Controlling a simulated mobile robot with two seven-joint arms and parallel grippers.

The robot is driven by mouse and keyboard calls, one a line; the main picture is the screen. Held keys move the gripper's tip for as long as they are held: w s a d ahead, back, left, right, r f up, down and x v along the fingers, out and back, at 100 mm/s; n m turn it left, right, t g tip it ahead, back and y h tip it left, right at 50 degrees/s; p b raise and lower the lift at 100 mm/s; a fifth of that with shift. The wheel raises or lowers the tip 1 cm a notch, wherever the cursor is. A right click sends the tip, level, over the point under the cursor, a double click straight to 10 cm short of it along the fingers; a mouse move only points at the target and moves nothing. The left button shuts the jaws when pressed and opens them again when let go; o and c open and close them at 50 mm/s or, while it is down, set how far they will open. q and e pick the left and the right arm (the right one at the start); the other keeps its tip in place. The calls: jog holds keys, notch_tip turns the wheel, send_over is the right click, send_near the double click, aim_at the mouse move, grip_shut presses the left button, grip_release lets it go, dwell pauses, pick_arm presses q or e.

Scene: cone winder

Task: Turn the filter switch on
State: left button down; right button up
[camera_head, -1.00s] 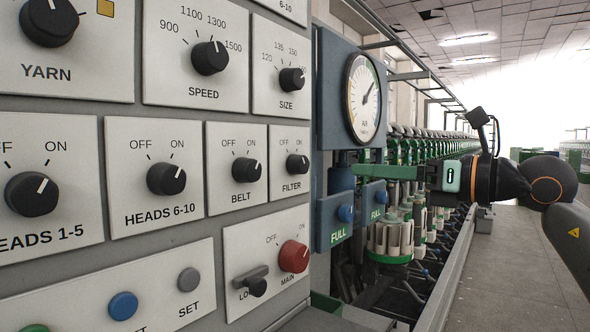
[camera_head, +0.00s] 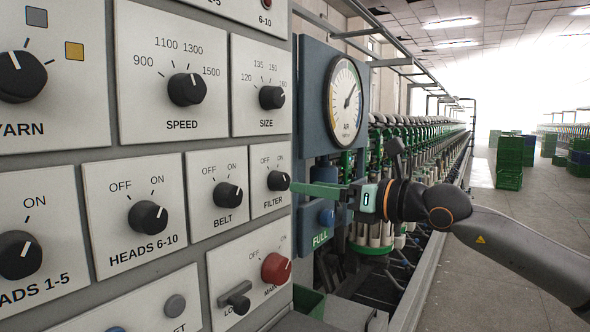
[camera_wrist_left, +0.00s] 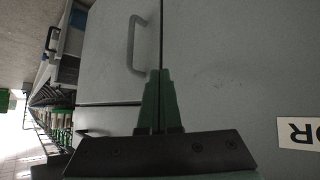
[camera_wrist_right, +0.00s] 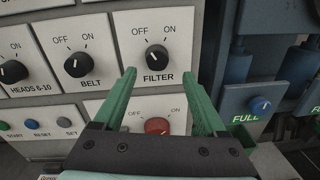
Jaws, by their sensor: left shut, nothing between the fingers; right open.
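The filter switch (camera_head: 279,181) is a small black round knob with a white mark, on a white plate labelled FILTER with OFF at left and ON at right. It also shows in the right wrist view (camera_wrist_right: 156,57), just beyond the fingertips and between their lines. My left gripper (camera_wrist_left: 160,72) is shut and empty before a grey cabinet front.
The belt knob (camera_head: 227,195) is left of the filter plate, the red main knob (camera_head: 276,269) below it. A blue air gauge housing (camera_head: 309,95) and a FULL unit (camera_head: 322,225) stand close to my right gripper. A cabinet handle (camera_wrist_left: 134,45) is near my left gripper.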

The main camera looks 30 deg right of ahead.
aim_at(286, 184)
jog(key=p, duration=0.1)
jog(key=w+p, duration=0.1)
jog(key=p, duration=0.1)
jog(key=shift+a+r, duration=0.2)
jog(key=shift+r, duration=0.15)
jog(key=shift+w+a+p, duration=0.1)
jog(key=shift+w+p, duration=0.05)
jog(key=shift+p, duration=0.5)
jog(key=shift+w+a+p, duration=0.15)
jog(key=shift+a+p, duration=0.05)
jog(key=shift+p, duration=0.35)
jog(key=shift+w+p, duration=0.5)
jog(key=shift+p, duration=0.45)
jog(key=shift+w+a+f+p, duration=0.1)
jog(key=shift+w+p, duration=0.15)
jog(key=shift+p, duration=0.05)
pick_arm(q)
notch_tip(286, 184, up, 7)
jog(key=s+a, duration=0.1)
jog(key=a, duration=0.1)
jog(key=shift+s+a+f+n+y+p, duration=0.2)
jog(key=shift+a+n+y+p, duration=0.1)
jog(key=shift+a+y+p, duration=0.15)
pick_arm(e)
jog(key=shift+w+a+f, duration=0.2)
jog(key=shift+w+a, duration=0.15)
jog(key=shift+w, duration=0.1)
jog(key=shift+c, duration=0.4)
